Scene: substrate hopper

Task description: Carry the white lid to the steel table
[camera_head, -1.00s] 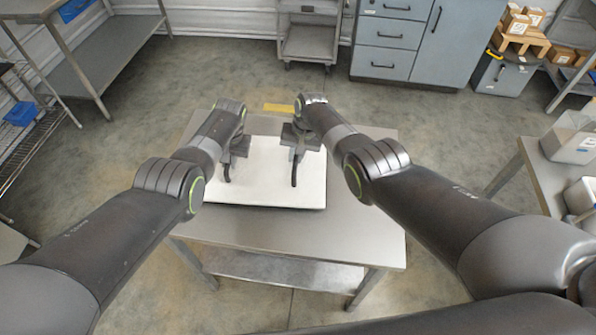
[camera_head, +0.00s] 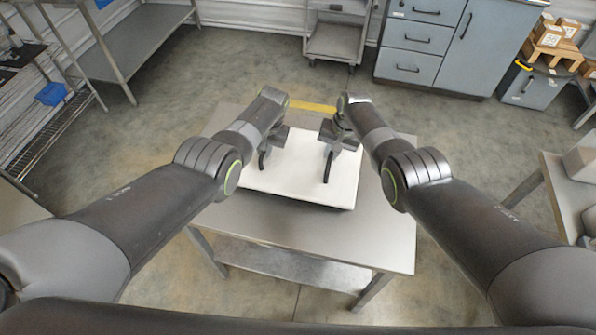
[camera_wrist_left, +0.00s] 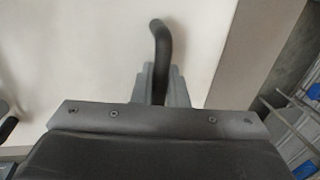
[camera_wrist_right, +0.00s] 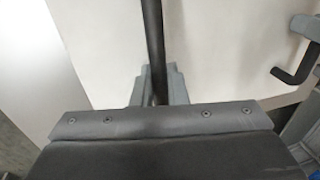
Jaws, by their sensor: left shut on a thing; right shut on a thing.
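The white lid (camera_head: 298,175) is a flat slab with two dark bar handles, over the middle of the steel table (camera_head: 370,235) in the head view. I cannot tell whether it touches the tabletop. My left gripper (camera_head: 267,152) is shut on the lid's left handle (camera_wrist_left: 161,45). My right gripper (camera_head: 330,155) is shut on the right handle (camera_wrist_right: 153,40). The white lid surface also shows in the left wrist view (camera_wrist_left: 80,50) and the right wrist view (camera_wrist_right: 215,50). The jaws partly hide the handles.
A grey drawer cabinet (camera_head: 420,50) and a cart (camera_head: 337,35) stand at the back. Steel shelving (camera_head: 140,40) is at the left, and another table (camera_head: 560,190) is at the right. Floor is open around the steel table. A yellow mark (camera_head: 310,106) lies behind it.

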